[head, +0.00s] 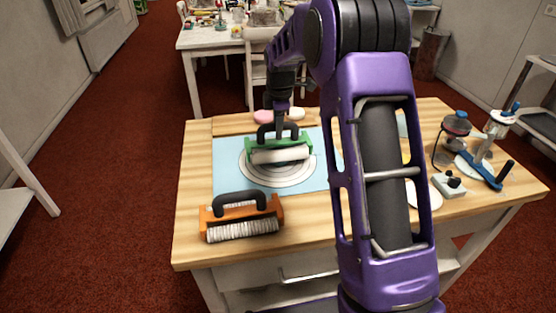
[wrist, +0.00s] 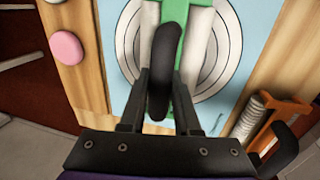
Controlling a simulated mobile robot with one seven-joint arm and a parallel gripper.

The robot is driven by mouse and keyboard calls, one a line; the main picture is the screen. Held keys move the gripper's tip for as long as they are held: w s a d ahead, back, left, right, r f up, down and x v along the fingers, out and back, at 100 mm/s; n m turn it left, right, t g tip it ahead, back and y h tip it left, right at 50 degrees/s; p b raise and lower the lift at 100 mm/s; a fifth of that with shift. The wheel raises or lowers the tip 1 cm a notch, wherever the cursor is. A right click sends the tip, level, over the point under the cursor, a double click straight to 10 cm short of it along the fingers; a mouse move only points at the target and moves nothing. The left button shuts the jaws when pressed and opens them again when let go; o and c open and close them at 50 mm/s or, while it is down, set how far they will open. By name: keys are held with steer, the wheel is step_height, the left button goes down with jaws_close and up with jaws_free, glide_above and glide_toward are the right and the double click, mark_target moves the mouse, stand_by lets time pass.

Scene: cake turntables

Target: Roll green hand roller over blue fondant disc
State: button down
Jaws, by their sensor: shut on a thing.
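The green hand roller (head: 252,146) has a white cylinder and a black handle. It is over the ringed circle (head: 252,178) on the light blue mat (head: 226,172); I cannot tell whether it touches. My gripper (head: 279,124) is shut on its handle from above. In the wrist view the black handle (wrist: 166,45) lies between the fingers of my gripper (wrist: 162,88), with the green frame (wrist: 196,4) beyond. I cannot make out a blue fondant disc; the roller or my arm may hide it.
An orange brush roller (head: 276,205) lies at the mat's front edge. A pink disc (head: 263,117) and a white disc (head: 297,114) lie behind the mat. A blue-handled device (head: 486,172) and a small box (head: 448,186) stand at the table's right. My arm covers the middle right.

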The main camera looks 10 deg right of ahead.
steer(key=shift+s+f, duration=0.2)
steer(key=shift+f, duration=0.15)
steer(key=shift+s, duration=0.1)
steer(key=shift+s+f, duration=0.1)
steer(key=shift+s, duration=0.45)
stand_by(0.4)
steer(key=shift+w+p, duration=0.2)
steer(key=shift+p, duration=0.2)
steer(key=shift+w, duration=0.45)
steer(key=shift+p, duration=0.55)
